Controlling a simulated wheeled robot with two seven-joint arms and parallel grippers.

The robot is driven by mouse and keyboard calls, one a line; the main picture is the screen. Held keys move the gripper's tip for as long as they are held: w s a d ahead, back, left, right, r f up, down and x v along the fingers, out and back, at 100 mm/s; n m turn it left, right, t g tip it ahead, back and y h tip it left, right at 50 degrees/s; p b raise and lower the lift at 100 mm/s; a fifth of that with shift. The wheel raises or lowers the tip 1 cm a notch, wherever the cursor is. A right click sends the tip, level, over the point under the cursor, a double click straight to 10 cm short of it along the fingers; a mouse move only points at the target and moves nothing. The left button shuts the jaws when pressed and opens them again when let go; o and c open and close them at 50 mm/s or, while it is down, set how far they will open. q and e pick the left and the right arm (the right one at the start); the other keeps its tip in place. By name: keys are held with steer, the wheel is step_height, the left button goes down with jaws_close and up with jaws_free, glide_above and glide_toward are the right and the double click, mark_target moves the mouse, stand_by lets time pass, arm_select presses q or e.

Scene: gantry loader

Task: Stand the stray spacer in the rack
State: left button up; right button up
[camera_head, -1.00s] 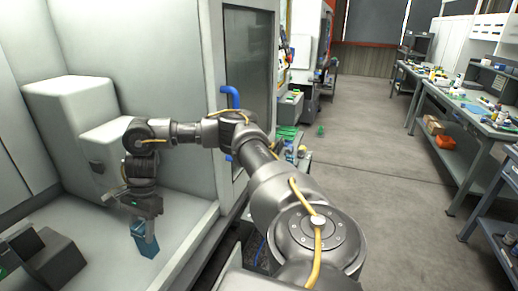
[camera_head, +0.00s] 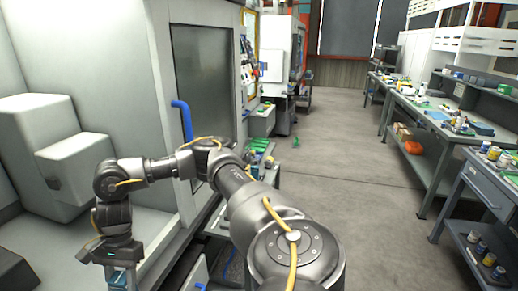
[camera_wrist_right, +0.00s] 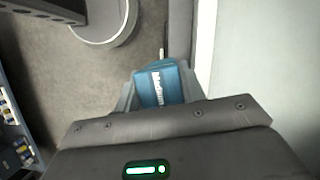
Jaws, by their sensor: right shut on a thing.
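My right arm reaches across the head view to the lower left. Its gripper (camera_head: 119,272) points down and is shut on a teal-blue block, seemingly the spacer, with only a little of it in view near the bottom edge. In the right wrist view the blue spacer (camera_wrist_right: 160,85) sits between both fingers, with white lettering on its face. Grey floor shows beyond it. My left gripper is not in view. I cannot make out a rack for the spacer.
A pale machine housing (camera_head: 108,55) with a blue door handle (camera_head: 182,118) stands on the left. A dark fixture (camera_head: 14,272) is at the lower left. Workbenches with clutter (camera_head: 440,115) line the right.

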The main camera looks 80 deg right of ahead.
steer(key=s+a+f+n+g, duration=0.1)
steer(key=s+a+f+n, duration=0.4)
steer(key=a, duration=0.6)
step_height(320, 180, down, 4)
steer(key=s, duration=0.2)
steer(key=shift+s+r+n+g+h, duration=0.25)
steer(key=shift+s+n+g+h, duration=0.05)
steer(key=shift+s+h, duration=0.1)
steer(key=shift+d, duration=0.1)
